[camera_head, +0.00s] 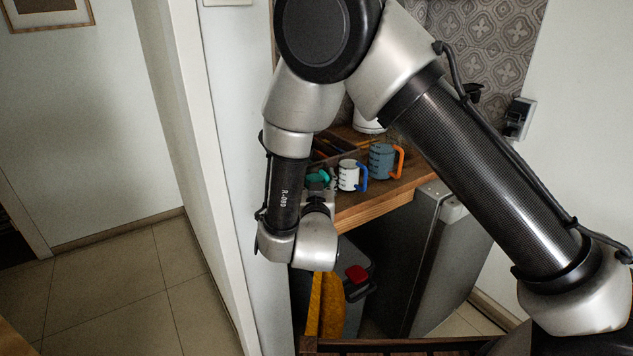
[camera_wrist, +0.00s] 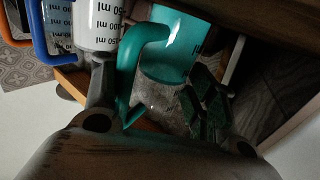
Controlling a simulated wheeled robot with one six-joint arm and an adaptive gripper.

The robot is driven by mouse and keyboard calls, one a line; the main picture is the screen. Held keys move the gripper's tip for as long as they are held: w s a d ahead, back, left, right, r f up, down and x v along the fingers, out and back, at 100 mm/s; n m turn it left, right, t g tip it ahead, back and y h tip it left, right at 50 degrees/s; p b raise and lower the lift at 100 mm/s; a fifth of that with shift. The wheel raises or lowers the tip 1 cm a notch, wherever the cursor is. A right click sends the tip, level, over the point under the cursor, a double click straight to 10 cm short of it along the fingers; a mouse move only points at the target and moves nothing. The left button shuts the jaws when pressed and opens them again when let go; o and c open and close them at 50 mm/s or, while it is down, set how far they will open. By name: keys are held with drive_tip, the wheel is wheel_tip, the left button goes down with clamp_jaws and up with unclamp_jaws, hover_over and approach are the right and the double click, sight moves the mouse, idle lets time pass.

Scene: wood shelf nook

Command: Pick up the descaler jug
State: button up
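A teal jug (camera_wrist: 172,45) with a teal handle stands on the wooden counter in front of my gripper; it also shows in the head view (camera_head: 316,178), partly hidden by my arm. Beside it is a white jug (camera_head: 348,176) with a blue handle, also in the wrist view (camera_wrist: 97,22). A blue-grey jug (camera_head: 381,160) with an orange handle stands farther right. No readable label tells which one is the descaler jug. My gripper (camera_wrist: 155,82) is open, with its fingers on either side of the teal handle; whether they touch it is unclear.
The wooden counter (camera_head: 375,208) has a brown divided tray (camera_head: 335,148) behind the jugs. Below are a grey bin with a red catch (camera_head: 357,273) and a yellow cloth (camera_head: 328,308). A white wall edge (camera_head: 222,180) stands close on the left.

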drive_tip(key=c, duration=0.7)
